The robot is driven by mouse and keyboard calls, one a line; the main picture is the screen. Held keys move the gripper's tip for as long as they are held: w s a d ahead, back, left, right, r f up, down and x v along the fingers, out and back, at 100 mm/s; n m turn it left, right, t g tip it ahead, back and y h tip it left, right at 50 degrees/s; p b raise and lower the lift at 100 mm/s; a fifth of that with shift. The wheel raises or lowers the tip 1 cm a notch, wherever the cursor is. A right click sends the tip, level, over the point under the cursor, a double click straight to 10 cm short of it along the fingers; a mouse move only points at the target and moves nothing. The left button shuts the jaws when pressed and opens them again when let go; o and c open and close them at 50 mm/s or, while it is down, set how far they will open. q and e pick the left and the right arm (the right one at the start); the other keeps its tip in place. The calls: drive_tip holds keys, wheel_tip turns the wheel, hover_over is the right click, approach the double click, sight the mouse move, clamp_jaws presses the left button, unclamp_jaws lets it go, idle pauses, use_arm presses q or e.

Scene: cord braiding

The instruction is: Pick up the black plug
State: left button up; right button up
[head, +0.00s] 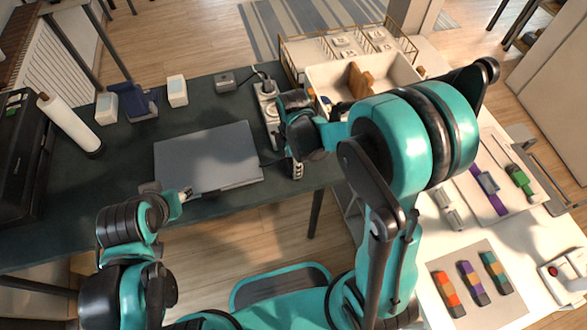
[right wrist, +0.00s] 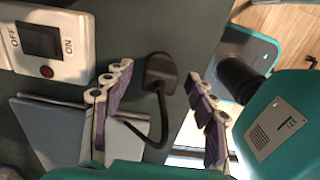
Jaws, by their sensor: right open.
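The black plug (right wrist: 160,70) lies on the dark tabletop in the right wrist view, its black cord curving down from it. My right gripper (right wrist: 157,78) is open, with one finger on each side of the plug in that view; I see no contact. In the head view my right gripper (head: 296,170) is low at the desk's front edge, right of the laptop, and the plug is hidden there. My left gripper (head: 185,194) is at the laptop's front edge; its jaws are too small to read.
A closed grey laptop (head: 208,158) lies left of my right gripper. A white power strip (head: 266,103) stands behind it; its OFF/ON switch (right wrist: 42,40) shows in the right wrist view. A white bin (head: 330,75) is at the back. A paper roll (head: 70,125) stands at left.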

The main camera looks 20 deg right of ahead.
drive_tip(key=shift+f, duration=0.7)
drive_tip(key=shift+r, duration=0.1)
drive_tip(key=shift+c, duration=0.9)
use_arm(q)
drive_tip(key=shift+f, duration=0.3)
use_arm(e)
drive_tip(key=c, duration=1.1)
